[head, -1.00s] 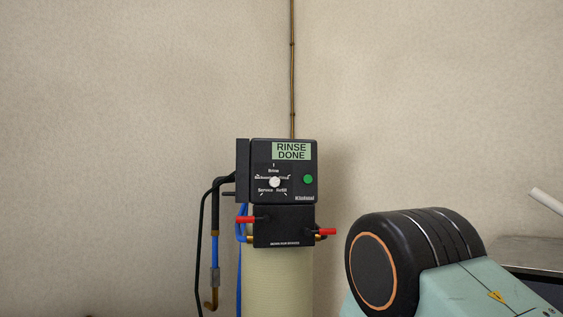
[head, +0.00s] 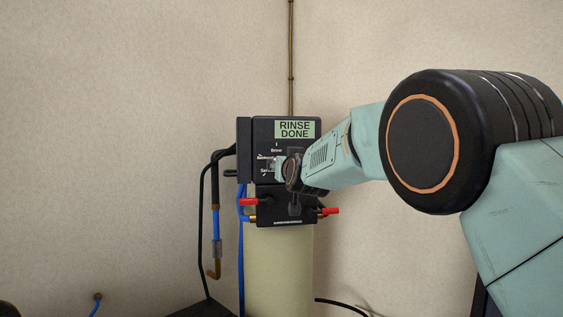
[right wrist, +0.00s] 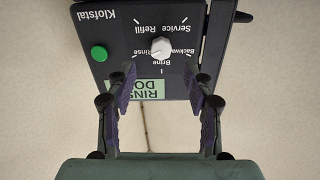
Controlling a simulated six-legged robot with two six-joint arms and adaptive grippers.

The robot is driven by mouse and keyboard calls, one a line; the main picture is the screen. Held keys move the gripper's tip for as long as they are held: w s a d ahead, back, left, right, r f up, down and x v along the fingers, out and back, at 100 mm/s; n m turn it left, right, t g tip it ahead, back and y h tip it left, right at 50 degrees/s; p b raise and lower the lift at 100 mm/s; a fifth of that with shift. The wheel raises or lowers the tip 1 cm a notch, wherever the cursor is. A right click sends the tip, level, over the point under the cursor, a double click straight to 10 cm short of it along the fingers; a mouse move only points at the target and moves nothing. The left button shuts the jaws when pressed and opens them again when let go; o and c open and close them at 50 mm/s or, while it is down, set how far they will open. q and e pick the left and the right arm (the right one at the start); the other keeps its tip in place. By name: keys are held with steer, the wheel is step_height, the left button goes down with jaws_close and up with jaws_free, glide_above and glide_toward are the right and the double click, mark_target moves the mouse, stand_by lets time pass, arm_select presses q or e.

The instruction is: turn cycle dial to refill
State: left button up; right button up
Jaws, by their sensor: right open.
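The black control head (head: 263,135) tops a cream tank (head: 279,270), and its display reads "RINSE DONE". In the right wrist view the panel (right wrist: 120,30) appears upside down. Its white cycle dial (right wrist: 161,47) is ringed by the labels Brine, Backwash, Rinse, Service and Refill. I cannot clearly tell where the dial points. My right gripper (right wrist: 162,88) is open and empty, its fingers spread to either side below the dial in that view, apart from it. In the head view my right gripper (head: 280,169) covers much of the dial area. My left gripper is out of view.
A green button (right wrist: 99,54) sits on the panel beside the dial. A lower black valve block (head: 270,208) has red handles (head: 331,211) sticking out on both sides. Black and blue hoses (head: 215,220) hang at the left. The wall lies behind.

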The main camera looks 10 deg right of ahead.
steer(key=w+p, duration=0.5)
steer(key=w, duration=0.1)
steer(key=shift+w+p, duration=0.35)
steer(key=shift+w, duration=0.05)
steer(key=shift+s+a, duration=0.1)
steer(key=shift+c, duration=0.2)
steer(key=shift+d, duration=0.2)
steer(key=c, duration=0.3)
steer(key=shift+a, duration=0.15)
steer(key=c, duration=0.4)
jaws_close()
